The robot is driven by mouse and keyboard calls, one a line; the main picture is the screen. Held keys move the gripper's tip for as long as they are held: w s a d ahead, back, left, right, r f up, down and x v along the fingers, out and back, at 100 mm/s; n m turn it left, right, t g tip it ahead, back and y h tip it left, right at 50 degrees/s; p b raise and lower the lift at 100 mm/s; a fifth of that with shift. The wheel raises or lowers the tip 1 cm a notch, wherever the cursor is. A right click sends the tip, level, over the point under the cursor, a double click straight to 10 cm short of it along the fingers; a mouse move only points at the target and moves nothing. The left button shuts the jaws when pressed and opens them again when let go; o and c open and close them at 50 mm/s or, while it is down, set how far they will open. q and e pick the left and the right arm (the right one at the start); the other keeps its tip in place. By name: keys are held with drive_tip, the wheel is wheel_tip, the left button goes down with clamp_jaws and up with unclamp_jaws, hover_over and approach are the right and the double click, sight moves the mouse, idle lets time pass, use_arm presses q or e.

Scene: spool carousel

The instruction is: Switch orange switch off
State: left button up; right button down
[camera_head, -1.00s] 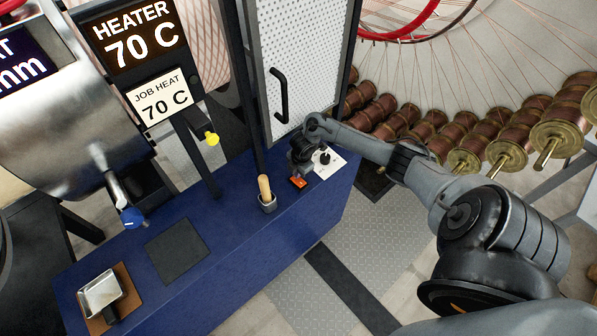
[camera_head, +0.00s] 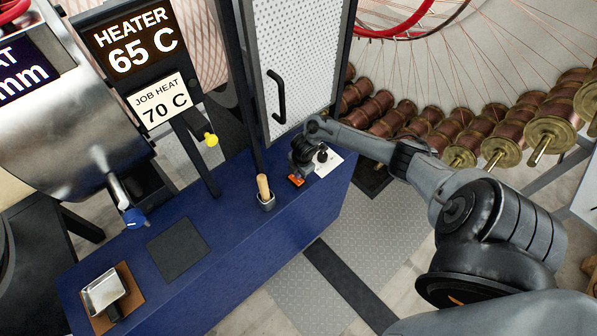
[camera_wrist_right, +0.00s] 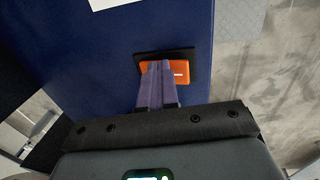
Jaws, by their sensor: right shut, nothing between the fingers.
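My left gripper is not in view.
A wooden-handled tool stands in a small holder (camera_head: 267,202) left of the switch. A white perforated door (camera_head: 305,70) with a black handle rises behind. The heater display (camera_head: 140,45) reads 65 C; the job heat sign (camera_head: 160,98) reads 70 C. Copper spools (camera_head: 480,135) stand at right.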

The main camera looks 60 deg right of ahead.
sight(301, 179)
wheel_tip(301, 179, up, 11)
drive_tip(key=s+p, duration=0.1)
drive_tip(key=shift+s+a+f+p, duration=0.15)
drive_tip(key=shift+s+a+p, duration=0.1)
drive_tip(key=shift+p, duration=0.1)
idle(0.5)
